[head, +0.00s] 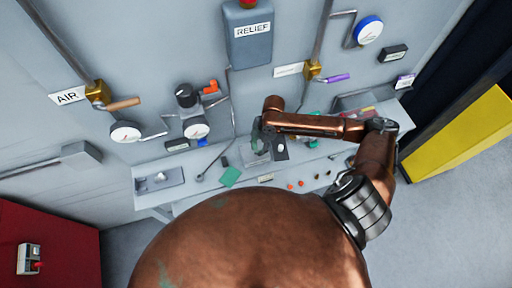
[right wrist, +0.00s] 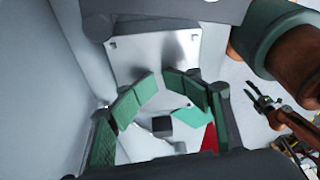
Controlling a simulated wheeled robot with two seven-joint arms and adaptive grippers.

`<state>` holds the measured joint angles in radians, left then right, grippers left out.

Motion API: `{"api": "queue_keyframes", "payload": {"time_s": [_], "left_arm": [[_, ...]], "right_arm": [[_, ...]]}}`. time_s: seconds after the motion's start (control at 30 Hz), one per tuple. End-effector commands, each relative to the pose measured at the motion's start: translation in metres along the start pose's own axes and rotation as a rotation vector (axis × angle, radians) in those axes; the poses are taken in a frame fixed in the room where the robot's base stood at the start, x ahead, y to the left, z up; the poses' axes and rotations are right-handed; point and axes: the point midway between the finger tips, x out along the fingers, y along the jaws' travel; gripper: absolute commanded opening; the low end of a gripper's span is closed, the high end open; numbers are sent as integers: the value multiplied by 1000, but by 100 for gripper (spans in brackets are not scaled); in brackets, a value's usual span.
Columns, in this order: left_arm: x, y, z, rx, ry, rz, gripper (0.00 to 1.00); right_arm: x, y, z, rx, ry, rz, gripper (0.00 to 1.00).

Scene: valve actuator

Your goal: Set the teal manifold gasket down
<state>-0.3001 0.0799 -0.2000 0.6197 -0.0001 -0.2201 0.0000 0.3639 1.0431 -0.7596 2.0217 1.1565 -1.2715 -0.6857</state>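The teal manifold gasket (head: 230,176) is a flat teal piece lying at the front edge of the bench, left of my right gripper. It also shows in the right wrist view (right wrist: 192,116), partly behind a finger. My right gripper (head: 260,140) is over the bench, apart from the gasket. In the right wrist view its green-padded fingers (right wrist: 161,84) stand apart with nothing visible between the tips. My left gripper (right wrist: 260,101) seems to show small at the right of that view, fingers spread and empty; it is outside the head view.
A small dark block (right wrist: 162,125) is beside the gasket. A grey tray (head: 159,181) is at the bench's left end. Gauges (head: 125,132), valve handles and a RELIEF box (head: 249,34) cover the wall. A red cabinet (head: 60,235) stands lower left, a yellow panel (head: 460,135) right.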

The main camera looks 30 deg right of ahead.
Motion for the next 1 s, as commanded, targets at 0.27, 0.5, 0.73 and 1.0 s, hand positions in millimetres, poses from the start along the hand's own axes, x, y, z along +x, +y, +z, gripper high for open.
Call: {"api": "queue_keyframes", "payload": {"time_s": [0.27,0.5,0.73,1.0], "left_arm": [[0,0,0,0,0,0,40],[0,0,0,0,1,0,40],[0,0,0,0,1,0,40],[5,0,0,0,0,0,40]], "right_arm": [[-2,1,1,0,-2,3,60],[-2,2,0,-1,-2,5,64],[-12,3,-2,-3,-1,8,64],[-65,4,-2,-2,-4,10,64]]}}
